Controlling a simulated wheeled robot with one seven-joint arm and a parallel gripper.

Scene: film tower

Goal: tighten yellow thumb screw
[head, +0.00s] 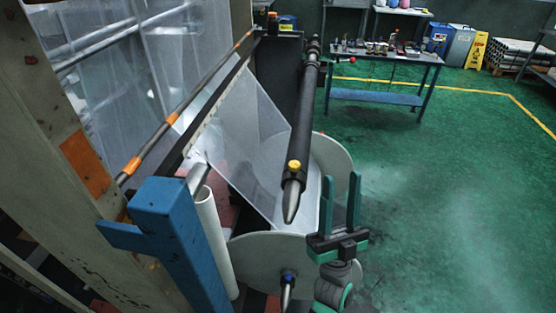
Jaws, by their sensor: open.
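The yellow thumb screw (294,166) sits on top of the near end of a dark roller bar (303,115), just behind its pointed metal tip. My gripper (341,190) is to the right of the screw and a little lower in the picture. Its two green fingers point up, apart and empty. A gap shows between the gripper and the bar. The screw is in plain view. Whether it is loose or tight cannot be told.
Clear film (245,130) runs down to a roll with pale round end discs (268,262) below the bar. A blue post (170,235) stands at the left. A workbench (385,57) with small items stands at the back. The green floor (450,190) at right is clear.

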